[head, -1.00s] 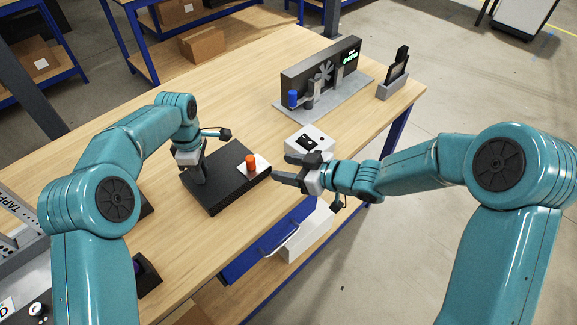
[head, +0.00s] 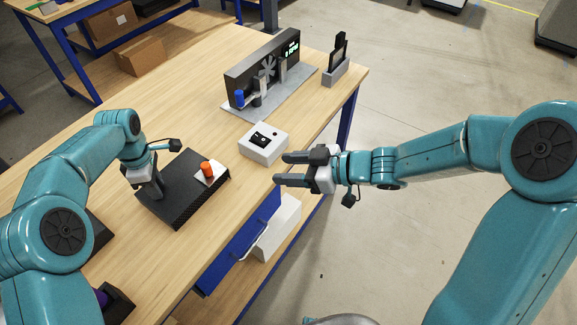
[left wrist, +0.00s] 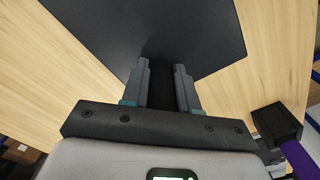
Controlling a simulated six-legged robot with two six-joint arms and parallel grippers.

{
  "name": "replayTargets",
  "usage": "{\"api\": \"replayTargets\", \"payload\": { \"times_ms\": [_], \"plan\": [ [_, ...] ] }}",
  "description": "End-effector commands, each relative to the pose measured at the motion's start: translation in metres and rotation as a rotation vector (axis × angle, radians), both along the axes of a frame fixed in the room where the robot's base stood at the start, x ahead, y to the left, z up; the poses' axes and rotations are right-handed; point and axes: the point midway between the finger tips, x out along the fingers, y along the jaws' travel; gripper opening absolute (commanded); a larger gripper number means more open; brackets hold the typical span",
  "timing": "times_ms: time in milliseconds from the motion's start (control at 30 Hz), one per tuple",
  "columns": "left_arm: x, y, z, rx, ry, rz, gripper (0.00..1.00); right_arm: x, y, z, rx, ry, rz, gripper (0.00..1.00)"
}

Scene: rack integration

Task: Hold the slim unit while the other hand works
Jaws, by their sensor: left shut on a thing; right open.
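The slim unit appears to be the flat black box (head: 182,208) lying on the wooden table at left, with an orange cylinder (head: 207,169) on a white plate (head: 213,176) at its right end. My left gripper (head: 152,192) points down at the unit's left part. In the left wrist view its jaws (left wrist: 162,78) are closed on a dark part of the black unit (left wrist: 150,25); the exact grasped part is hard to make out. My right gripper (head: 281,168) is open and empty, with fingers pointing left, by the table's front edge, right of the unit.
A white box with black details (head: 266,141) stands just behind my right gripper. Farther back are a dark panel with a fan shape (head: 262,68) on a grey base and a small stand (head: 336,66). A blue drawer (head: 240,240) is below the table edge. The table's middle is clear.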

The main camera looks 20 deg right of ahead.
Motion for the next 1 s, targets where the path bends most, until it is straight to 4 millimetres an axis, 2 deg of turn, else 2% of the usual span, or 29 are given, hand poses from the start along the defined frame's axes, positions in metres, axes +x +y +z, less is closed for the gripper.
{"api": "replayTargets", "payload": {
  "times_ms": [33, 100, 133, 467, 567, 800, 1000],
  "plan": [
    [0.0, 0.001, -0.001, 0.002, 0.002, 0.0, 0.32, 0.0, 0.0, 0.0, 0.0, 0.0, 0.0, 0.52],
    [0.0, 0.001, -0.001, 0.002, 0.001, 0.0, 0.55, 0.0, 0.0, 0.0, 0.0, 0.0, 0.0, 0.52],
    [0.0, 0.001, -0.001, 0.002, 0.001, 0.0, 0.58, 0.0, 0.0, 0.0, 0.0, 0.0, 0.0, 0.52],
    [0.0, 0.0, 0.004, 0.001, -0.001, 0.0, 0.58, 0.0, 0.0, 0.0, 0.0, 0.0, 0.0, 0.52],
    [0.001, 0.0, 0.018, 0.0, -0.004, 0.001, 0.58, 0.0, 0.0, 0.0, 0.0, 0.0, 0.0, 0.52],
    [0.001, 0.0, 0.073, 0.0, -0.005, 0.0, 0.58, 0.0, 0.0, 0.0, 0.0, 0.0, 0.0, 0.52],
    [0.001, 0.0, 0.107, 0.001, -0.002, 0.001, 0.58, 0.0, 0.0, 0.0, 0.0, 0.0, 0.0, 0.52]
  ]
}}
